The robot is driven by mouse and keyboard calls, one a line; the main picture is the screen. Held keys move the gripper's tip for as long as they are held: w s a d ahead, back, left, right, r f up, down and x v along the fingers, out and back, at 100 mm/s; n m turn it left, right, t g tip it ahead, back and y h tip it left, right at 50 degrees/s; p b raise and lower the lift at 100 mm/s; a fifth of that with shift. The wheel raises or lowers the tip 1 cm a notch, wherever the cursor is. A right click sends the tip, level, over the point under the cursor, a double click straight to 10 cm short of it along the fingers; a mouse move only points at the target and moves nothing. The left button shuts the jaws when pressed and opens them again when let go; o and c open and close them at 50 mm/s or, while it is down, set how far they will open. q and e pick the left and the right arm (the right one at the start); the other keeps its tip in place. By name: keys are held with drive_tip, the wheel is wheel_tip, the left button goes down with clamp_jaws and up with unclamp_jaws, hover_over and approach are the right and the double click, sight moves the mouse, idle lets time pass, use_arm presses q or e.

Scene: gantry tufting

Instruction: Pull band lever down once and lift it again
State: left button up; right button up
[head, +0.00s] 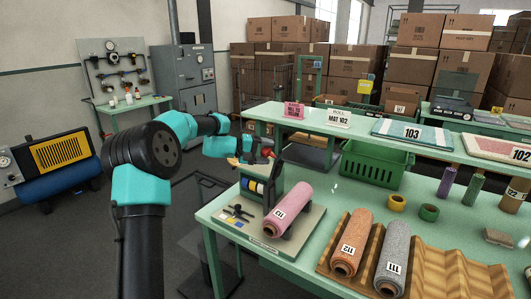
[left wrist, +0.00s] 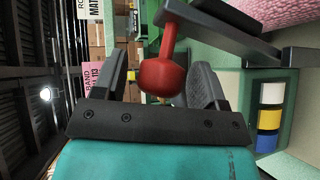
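The band lever shows in the left wrist view as a dark bar with a red knob (left wrist: 163,74) at its end. My left gripper (head: 266,153) is at the top of the band unit in the head view. In the left wrist view its two dark fingers (left wrist: 158,85) stand apart on either side of the knob, with a visible gap on the left. Contact on the right is unclear. The band unit's blue, yellow and white spools (head: 252,186) sit below the lever. A pink roll (head: 288,208) lies beside them. My right gripper is not in view.
An orange roll (head: 352,241) and a grey roll (head: 391,258) lie on a wavy brown rack (head: 448,277) to the right. A green crate (head: 377,165) stands behind. A raised shelf (head: 258,111) carries label cards and mats.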

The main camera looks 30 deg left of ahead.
use_arm(q)
drive_tip(key=c, duration=1.2)
drive_tip(key=shift+r, duration=0.1)
clamp_jaws()
